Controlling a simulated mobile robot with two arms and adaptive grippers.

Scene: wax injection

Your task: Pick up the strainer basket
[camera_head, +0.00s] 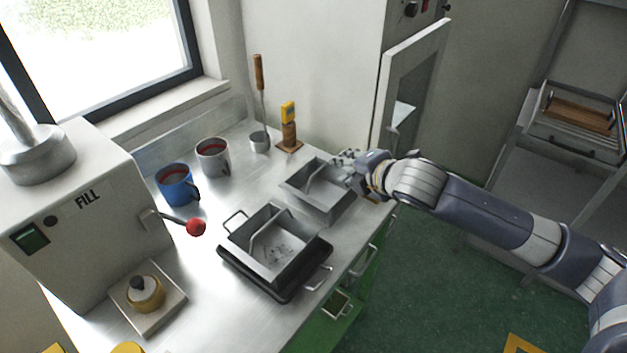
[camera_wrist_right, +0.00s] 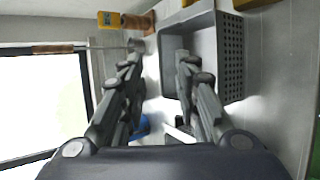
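The strainer basket (camera_head: 320,206) is a grey rectangular metal box with a raised handle, at the right rear of the steel worktop in the head view. In the right wrist view its perforated wall (camera_wrist_right: 232,58) shows at the right. My right gripper (camera_head: 345,160) is at the basket's far right side, close to the handle. In the right wrist view the gripper (camera_wrist_right: 158,62) has its fingers apart, one overlapping the basket and one to its left. Whether a finger touches the basket or handle I cannot tell. My left gripper is not in view.
A similar pan (camera_head: 262,262) sits on a black plate (camera_head: 290,292) in front of the basket. A blue mug (camera_head: 176,187), a grey mug (camera_head: 213,160), a ladle (camera_head: 259,140) and a yellow-topped tool (camera_head: 289,125) stand behind. The injection machine (camera_head: 90,220) is left.

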